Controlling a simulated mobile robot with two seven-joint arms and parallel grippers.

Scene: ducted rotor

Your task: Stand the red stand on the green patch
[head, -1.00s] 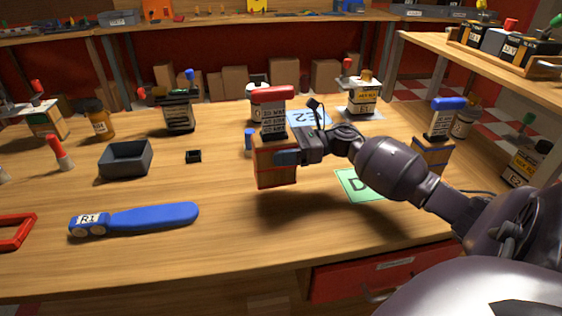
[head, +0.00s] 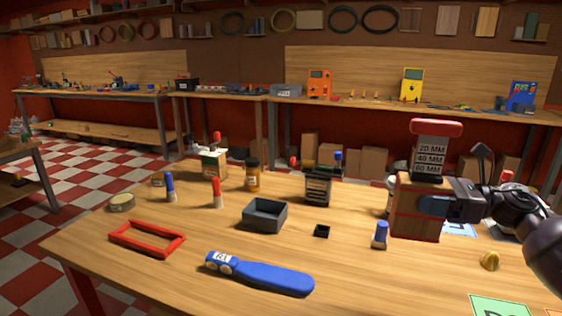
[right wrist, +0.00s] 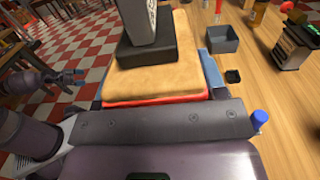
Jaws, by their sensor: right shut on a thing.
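The red stand (head: 417,212) is a wooden-looking block with red edges. A dark post marked 20, 40 and 60 MM with a red top bar (head: 436,128) stands upright on it. My right gripper (head: 440,205) is shut on the block from the right side. Whether the block's underside touches the table is not clear. The block and the dark foot on it fill the top of the right wrist view (right wrist: 160,77). The green patch (head: 500,306) is partly cut off at the bottom right, apart from the stand. My left gripper (right wrist: 72,77) shows small in the right wrist view; its jaw state is unclear.
A blue-capped piece (head: 380,235) stands just left of the stand. A yellow knob (head: 489,261) lies to its right. A dark tray (head: 265,215), a blue R1 tool (head: 262,273) and a red frame (head: 147,238) lie further left. Bare table (head: 400,280) shows in front of the stand.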

